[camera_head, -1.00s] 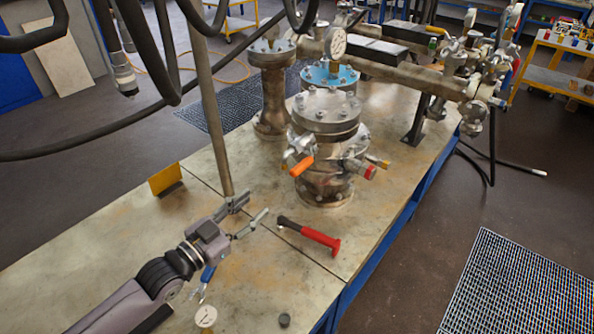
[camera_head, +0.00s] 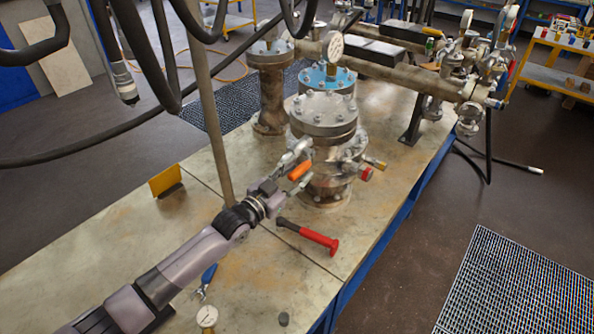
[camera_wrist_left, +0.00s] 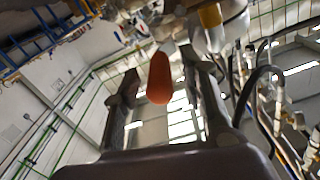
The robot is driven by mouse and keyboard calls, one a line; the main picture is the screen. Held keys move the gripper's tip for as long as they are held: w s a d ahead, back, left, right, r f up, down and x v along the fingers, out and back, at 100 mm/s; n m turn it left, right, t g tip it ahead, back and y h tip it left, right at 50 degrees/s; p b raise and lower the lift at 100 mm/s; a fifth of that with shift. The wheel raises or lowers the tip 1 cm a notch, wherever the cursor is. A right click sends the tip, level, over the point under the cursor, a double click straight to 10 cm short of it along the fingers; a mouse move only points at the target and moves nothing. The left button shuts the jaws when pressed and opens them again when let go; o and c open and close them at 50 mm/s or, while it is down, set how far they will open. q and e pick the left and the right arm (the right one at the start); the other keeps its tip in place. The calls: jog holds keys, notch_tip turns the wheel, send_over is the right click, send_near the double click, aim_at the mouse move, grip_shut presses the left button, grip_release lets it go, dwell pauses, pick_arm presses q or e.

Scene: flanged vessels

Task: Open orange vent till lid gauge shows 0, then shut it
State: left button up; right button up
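The flanged vessel (camera_head: 326,115) stands on the bench with a bolted lid. The orange vent handle (camera_head: 299,170) sticks out low on its near left side. My left gripper (camera_head: 298,168) is open, with its fingers on either side of the orange handle. In the left wrist view the orange handle (camera_wrist_left: 159,78) lies between the two spread fingers, with visible gaps on both sides. A round white gauge (camera_head: 333,45) stands above the vessel's lid; its reading is too small to tell. My right gripper is not in view.
A red-handled tool (camera_head: 308,235) lies on the bench just right of my left arm. A yellow plate (camera_head: 165,180) stands at left. Hanging black hoses cross the upper left.

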pick_arm(q)
jog(key=shift+w+d, duration=0.15)
jog(key=shift+w, duration=0.1)
jog(key=shift+c, duration=0.5)
grip_shut()
dwell(0.4)
